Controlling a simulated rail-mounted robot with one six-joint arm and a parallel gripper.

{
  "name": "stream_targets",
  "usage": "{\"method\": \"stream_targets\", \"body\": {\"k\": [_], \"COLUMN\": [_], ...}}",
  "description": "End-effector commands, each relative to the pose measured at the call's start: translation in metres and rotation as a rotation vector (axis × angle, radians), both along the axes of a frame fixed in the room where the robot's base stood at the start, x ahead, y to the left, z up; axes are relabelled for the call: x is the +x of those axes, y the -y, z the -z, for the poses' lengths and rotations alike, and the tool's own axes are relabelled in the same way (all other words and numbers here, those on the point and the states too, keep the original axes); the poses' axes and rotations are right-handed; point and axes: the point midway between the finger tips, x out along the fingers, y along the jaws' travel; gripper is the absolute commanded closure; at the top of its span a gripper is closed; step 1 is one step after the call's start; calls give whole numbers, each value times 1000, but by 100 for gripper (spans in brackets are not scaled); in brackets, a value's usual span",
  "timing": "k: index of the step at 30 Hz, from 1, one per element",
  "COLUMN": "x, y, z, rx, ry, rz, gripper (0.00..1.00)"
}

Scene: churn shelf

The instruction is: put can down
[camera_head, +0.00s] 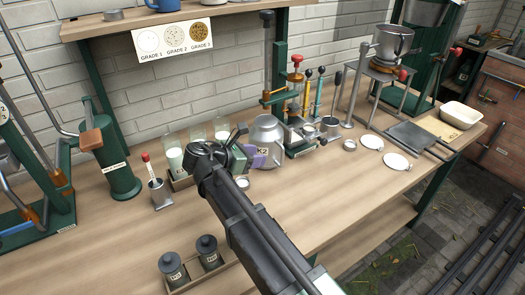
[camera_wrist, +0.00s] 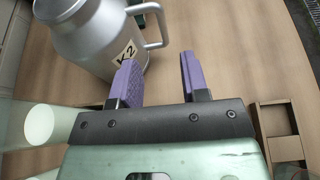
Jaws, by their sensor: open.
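The metal can (camera_head: 267,131) stands on the wooden bench with a K2 label on its side; my gripper hides part of its lower left. In the wrist view the same can (camera_wrist: 92,38) is at the upper left, with its loop handle reaching right, beyond the fingertips. My gripper (camera_wrist: 157,66) is open, with two purple fingers and bare bench showing between them. The left finger overlaps the can's side in this view; I cannot tell whether they touch. In the head view my gripper (camera_head: 256,157) is just in front of the can, and one finger is visible.
Glass bottles of white liquid (camera_head: 175,157) stand left of the can. A press stand (camera_head: 297,120) is close on its right. Two dark jars (camera_head: 208,252) sit in a wooden holder at the front. White discs (camera_head: 397,161) lie farther right. Bench (camera_head: 310,205) is clear in front.

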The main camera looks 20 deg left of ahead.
Motion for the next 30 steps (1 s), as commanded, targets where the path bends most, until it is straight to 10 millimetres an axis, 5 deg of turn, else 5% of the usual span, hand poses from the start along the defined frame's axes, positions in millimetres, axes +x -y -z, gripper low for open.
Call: {"method": "stream_targets", "body": {"k": [8, 30], "x": [0, 75], "y": [4, 58], "z": [3, 45], "rx": [0, 0], "ry": [0, 1], "rz": [-5, -4], "gripper": [58, 58]}}
